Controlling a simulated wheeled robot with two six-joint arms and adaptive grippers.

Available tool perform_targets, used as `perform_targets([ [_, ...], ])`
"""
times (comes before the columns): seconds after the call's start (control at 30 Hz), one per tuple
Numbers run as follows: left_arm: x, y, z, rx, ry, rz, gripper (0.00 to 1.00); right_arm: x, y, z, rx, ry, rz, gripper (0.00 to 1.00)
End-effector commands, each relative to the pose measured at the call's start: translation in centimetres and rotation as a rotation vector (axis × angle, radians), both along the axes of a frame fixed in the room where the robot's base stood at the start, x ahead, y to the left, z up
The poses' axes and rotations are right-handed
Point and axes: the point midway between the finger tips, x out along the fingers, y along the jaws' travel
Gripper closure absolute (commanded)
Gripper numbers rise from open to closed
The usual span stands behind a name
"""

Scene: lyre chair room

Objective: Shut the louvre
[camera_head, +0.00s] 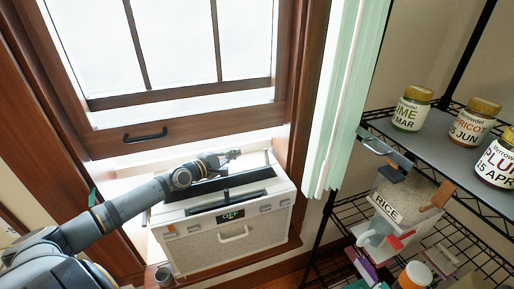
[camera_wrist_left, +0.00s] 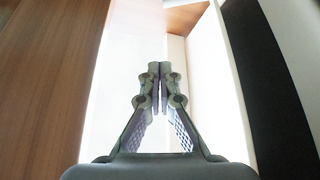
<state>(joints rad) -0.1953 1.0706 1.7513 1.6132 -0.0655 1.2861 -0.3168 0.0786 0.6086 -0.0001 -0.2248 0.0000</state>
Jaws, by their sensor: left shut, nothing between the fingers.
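A white window air conditioner (camera_head: 262,222) sits on the sill, with a front handle and a display that appears to read OFF. A long dark louvre (camera_head: 229,203) runs along its upper front edge, in front of a black band on top. I cannot tell how far open it is. My left gripper (camera_head: 233,154) is shut and empty over the back of the unit, behind the dark parts. In the left wrist view the shut fingers (camera_wrist_left: 160,76) point away beside the unit's white top, and a black strip (camera_wrist_left: 262,85) lies to their right. My right gripper is not in view.
The wooden window sash (camera_head: 190,129) with a black handle is just behind my left arm. A pale green curtain (camera_head: 340,95) hangs right of the window. Wire shelves at the right hold labelled jars (camera_head: 411,108) and a rice container (camera_head: 395,205).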

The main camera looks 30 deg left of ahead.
Motion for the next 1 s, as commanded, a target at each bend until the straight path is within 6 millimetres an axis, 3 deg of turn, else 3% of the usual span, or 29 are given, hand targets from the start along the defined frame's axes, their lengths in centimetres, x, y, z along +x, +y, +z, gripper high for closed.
perform_targets([
  [0.1, 1.3, -0.7, 0.2, -0.013, -0.002, -0.002, 1.0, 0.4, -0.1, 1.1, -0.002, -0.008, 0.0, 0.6],
  [0.33, 5.4, -1.5, -0.7, -0.011, 0.0, -0.003, 1.0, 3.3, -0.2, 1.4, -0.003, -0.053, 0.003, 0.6],
  [0.53, 8.9, -2.5, -1.3, -0.009, 0.002, -0.007, 1.0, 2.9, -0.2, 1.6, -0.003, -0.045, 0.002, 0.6],
  [0.6, 7.9, -3.5, -0.3, -0.003, 0.008, -0.01, 1.0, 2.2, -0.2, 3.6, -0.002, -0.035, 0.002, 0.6],
  [0.7, 7.3, -4.4, 0.0, -0.003, 0.006, -0.008, 1.0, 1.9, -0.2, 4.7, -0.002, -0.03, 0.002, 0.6],
  [1.0, 6.6, -5.5, -0.2, -0.002, 0.005, -0.007, 1.0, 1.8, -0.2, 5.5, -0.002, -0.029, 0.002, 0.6],
])
